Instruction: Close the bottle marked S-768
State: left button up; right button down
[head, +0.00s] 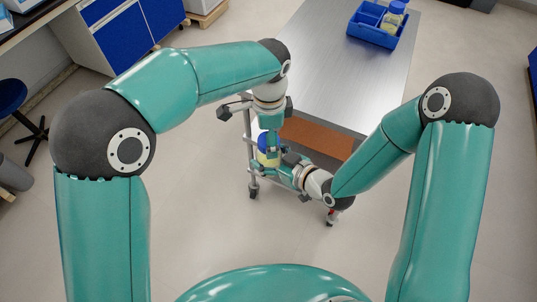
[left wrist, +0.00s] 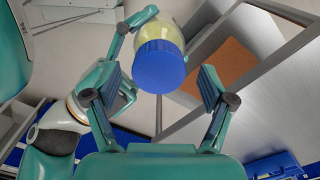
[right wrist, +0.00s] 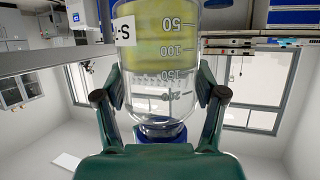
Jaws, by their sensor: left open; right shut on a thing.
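A clear graduated bottle with yellow contents (right wrist: 158,55) sits between the fingers of my right gripper (right wrist: 160,95), which is shut on it. Its label shows only partly, ending in "S"; the rest is hidden. The blue cap (left wrist: 160,66) is on the neck end of the bottle; whether it is screwed tight I cannot tell. In the head view the bottle (head: 266,158) is held in the air in front of the table. My left gripper (left wrist: 158,85) is open, its fingers on either side of the cap and apart from it. In the head view my right gripper (head: 277,160) is partly hidden.
A steel table (head: 335,65) with a brown lower shelf (head: 318,138) stands just behind the grippers. A blue tray (head: 362,32) with yellow-filled bottles (head: 393,18) is at its far right. Blue cabinets (head: 120,35) stand at the left. The floor in front is clear.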

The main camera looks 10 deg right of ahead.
pick_arm(q)
notch_tip(320, 180, up, 11)
dwell(0.3)
jog(key=shift+f, duration=0.1)
jog(key=s+a+f+n+g+h, duration=0.15)
jog(key=a+f+n, duration=0.35)
jog(key=f, duration=0.8)
jog(key=s+a+f+n+h, duration=0.15)
jog(key=a+f+n, duration=0.3)
jog(key=f, duration=0.75)
jog(key=s+a+f+n+t, duration=0.1)
jog(key=s+a+f+n, duration=0.2)
jog(key=s+f+n, duration=0.2)
jog(key=s+a+f+n+t+h, duration=0.1)
jog(key=s+a+f+n, duration=0.3)
jog(key=s+f, duration=0.3)
jog(key=s+n, duration=0.1)
jog(key=s, duration=0.2)
jog(key=shift+w+a, duration=0.1)
pick_arm(e)
jog(key=shift+r, duration=0.1)
